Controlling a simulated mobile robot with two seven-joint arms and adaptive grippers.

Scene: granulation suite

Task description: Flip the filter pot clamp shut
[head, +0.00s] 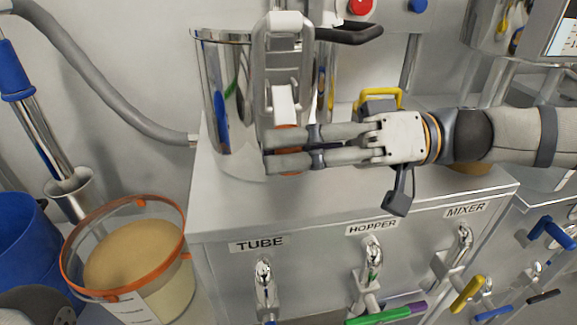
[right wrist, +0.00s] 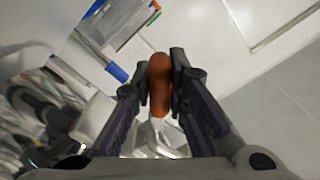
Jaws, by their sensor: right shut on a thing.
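The filter pot (head: 212,75) is a shiny steel cylinder on top of the steel cabinet, at the upper middle of the head view. Its clamp (head: 257,75) is a grey metal loop and lever on the pot's front side. The clamp's orange-brown handle (head: 288,130) hangs at the lower end of the lever, partly hidden behind my fingers. My right gripper (head: 268,152) comes in from the right and is shut on this handle. In the right wrist view the handle (right wrist: 160,80) stands between both fingers. My left gripper is not in view.
Valves labelled TUBE (head: 264,272), HOPPER (head: 371,252) and MIXER (head: 464,240) are on the cabinet front below. A yellow-handled latch (head: 380,98) stands behind my right gripper. A clear bucket with an orange rim (head: 75,248) stands at the lower left.

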